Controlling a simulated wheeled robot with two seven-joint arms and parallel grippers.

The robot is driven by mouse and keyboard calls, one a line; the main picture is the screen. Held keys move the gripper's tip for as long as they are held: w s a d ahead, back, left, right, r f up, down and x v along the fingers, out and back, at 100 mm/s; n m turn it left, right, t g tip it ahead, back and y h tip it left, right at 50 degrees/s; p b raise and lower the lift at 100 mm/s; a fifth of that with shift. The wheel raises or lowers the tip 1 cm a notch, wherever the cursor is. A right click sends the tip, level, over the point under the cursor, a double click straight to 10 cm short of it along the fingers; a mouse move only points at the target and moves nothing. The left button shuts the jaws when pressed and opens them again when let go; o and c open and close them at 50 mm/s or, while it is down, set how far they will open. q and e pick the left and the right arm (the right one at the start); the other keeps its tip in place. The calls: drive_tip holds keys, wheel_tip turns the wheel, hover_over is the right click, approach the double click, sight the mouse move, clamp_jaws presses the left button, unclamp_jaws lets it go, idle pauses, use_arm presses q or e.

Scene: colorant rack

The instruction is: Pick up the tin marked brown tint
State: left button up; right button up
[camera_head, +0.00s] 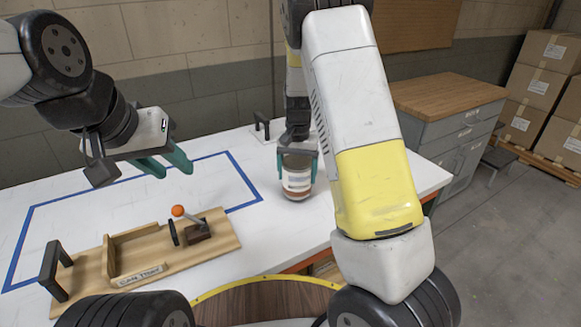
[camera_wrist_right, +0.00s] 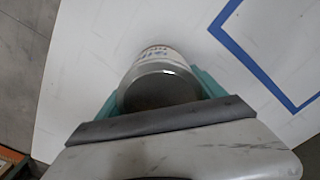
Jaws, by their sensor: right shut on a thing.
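A tin (camera_head: 297,181) with a pale label and a brownish-red band at its base is on or just above the white table, right of the blue tape outline. Its label is too small to read. My right gripper (camera_head: 298,168) is shut on the tin from above, one green finger on each side. In the right wrist view the tin's grey lid (camera_wrist_right: 160,88) sits between the fingers. My left gripper (camera_head: 173,163) is above the table at the left, empty, its two green fingers apart.
A wooden can tray (camera_head: 145,268) with handles and an orange-knobbed lever (camera_head: 178,211) lies at the table's front. A grey cabinet (camera_head: 455,130) and stacked boxes (camera_head: 540,85) stand at the right.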

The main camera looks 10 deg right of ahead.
drive_tip(key=shift+s+a+r, duration=0.25)
drive_tip(key=shift+r, duration=0.3)
drive_tip(key=shift+s+a+r, duration=0.2)
drive_tip(key=shift+a+r, duration=0.05)
drive_tip(key=shift+r, duration=0.25)
drive_tip(key=s+a+r, duration=0.1)
drive_tip(key=s+a, duration=0.9)
drive_tip(key=shift+s+a+r, duration=0.15)
drive_tip(key=shift+s, duration=0.2)
